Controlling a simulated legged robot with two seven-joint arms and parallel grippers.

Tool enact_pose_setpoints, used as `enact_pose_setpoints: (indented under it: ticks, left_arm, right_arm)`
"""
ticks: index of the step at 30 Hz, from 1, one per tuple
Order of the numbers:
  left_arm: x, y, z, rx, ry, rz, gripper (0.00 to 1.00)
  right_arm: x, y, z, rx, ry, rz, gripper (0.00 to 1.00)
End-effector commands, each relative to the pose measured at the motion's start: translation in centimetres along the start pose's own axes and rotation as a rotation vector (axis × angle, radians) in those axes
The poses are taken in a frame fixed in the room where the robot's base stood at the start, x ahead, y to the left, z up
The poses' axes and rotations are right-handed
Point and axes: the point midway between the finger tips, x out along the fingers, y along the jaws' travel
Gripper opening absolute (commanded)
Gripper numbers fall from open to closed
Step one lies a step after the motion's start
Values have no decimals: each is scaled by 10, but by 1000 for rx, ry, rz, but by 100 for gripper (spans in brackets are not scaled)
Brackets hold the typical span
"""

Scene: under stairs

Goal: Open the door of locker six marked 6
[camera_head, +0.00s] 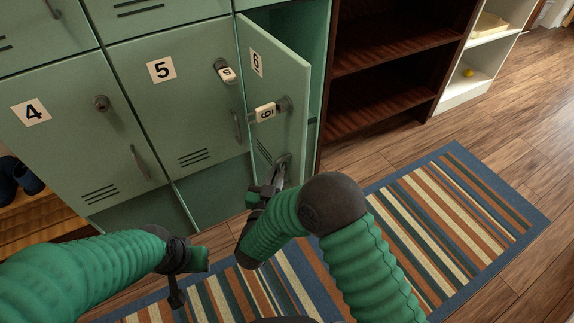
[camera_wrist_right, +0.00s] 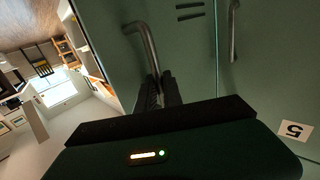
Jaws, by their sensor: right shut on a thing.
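The green locker door marked 6 (camera_head: 291,75) stands partly open, swung outward, with a dark gap into the locker along its right side. A key with a white tag marked 6 (camera_head: 266,113) is at its lock. My right gripper (camera_head: 276,180) is shut on the metal handle (camera_head: 284,160) low on this door. In the right wrist view, the handle (camera_wrist_right: 147,45) runs down to the dark fingers (camera_wrist_right: 160,90). My left gripper (camera_head: 188,268) hangs low over the rug, apart from the lockers. Its jaws do not show clearly.
Locker 5 (camera_head: 178,110), with its own tagged key, and locker 4 (camera_head: 62,125) are shut on the left. A dark wooden shelf (camera_head: 385,45) stands close on the right. A striped rug (camera_head: 440,215) covers the floor in front.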

Motion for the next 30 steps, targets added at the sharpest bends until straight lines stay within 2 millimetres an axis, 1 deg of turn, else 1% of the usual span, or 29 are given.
enact_pose_setpoints:
  ticks: [1, 3, 9, 27, 28, 30]
  left_arm:
    - [-2, 0, 0, 0, 0, 0, 36]
    - [-3, 0, -1, 0, 0, 0, 36]
    - [-5, 0, -1, 0, 0, 0, 36]
    - [-6, 0, -1, 0, 0, 0, 36]
    - [-6, 0, -1, 0, 0, 0, 36]
    - [-6, 0, -1, 0, 0, 0, 36]
  right_arm:
    - [-3, -6, -3, 3, 4, -5, 0]
    - [-6, -10, -3, 2, 4, -5, 0]
    - [-12, -18, -2, 1, 4, -3, 0]
    - [-15, -20, -1, -2, 3, 1, 0]
    - [-15, -20, -1, -2, 3, 1, 15]
    - [-15, -20, -1, -2, 3, 1, 24]
